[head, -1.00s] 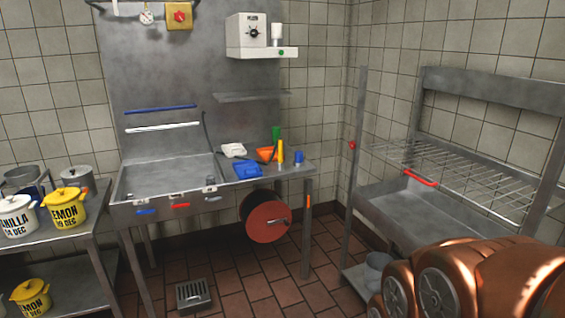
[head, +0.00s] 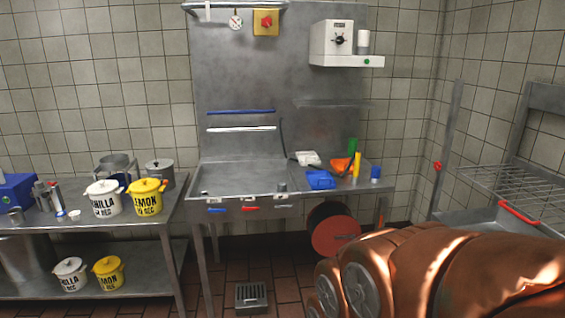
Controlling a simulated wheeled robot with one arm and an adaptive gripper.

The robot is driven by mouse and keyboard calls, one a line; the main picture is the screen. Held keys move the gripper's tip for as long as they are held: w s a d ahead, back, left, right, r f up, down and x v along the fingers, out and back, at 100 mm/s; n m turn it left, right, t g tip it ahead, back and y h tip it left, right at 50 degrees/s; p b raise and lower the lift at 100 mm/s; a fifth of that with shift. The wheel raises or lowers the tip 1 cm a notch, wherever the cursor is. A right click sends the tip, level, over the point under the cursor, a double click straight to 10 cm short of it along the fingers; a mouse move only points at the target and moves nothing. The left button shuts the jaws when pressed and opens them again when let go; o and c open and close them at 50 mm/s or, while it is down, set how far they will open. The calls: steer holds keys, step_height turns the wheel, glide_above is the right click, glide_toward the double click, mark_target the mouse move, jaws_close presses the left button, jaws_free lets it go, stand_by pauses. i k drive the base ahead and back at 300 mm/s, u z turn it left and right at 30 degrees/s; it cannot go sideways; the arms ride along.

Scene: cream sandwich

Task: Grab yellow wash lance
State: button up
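A small yellow upright object (head: 357,164) stands on the right side of the steel sink unit (head: 215,188). It may be the yellow wash lance, but it is too small to tell. An orange item (head: 340,165), a green item (head: 352,146), a blue scoop-like item (head: 320,180) and a short blue cylinder (head: 375,172) stand close around it. A blue bar (head: 240,112) and a white bar (head: 241,128) are on the steel back panel. My copper arm fills the lower right. My gripper is not in view.
A steel table (head: 90,230) on the left holds a vanilla bucket (head: 103,207), a yellow lemon bucket (head: 146,207) and metal pots. A red reel (head: 333,237) is below the sink's right side. A wire rack (head: 510,190) stands at right. A drain (head: 251,297) lies in the floor.

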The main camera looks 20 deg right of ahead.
mark_target(358, 159)
steer(key=u, duration=0.4)
steer(key=i, duration=1.65)
steer(key=z, duration=0.85)
steer(key=i, duration=0.95)
steer(key=z, duration=1)
steer(key=i, duration=0.6)
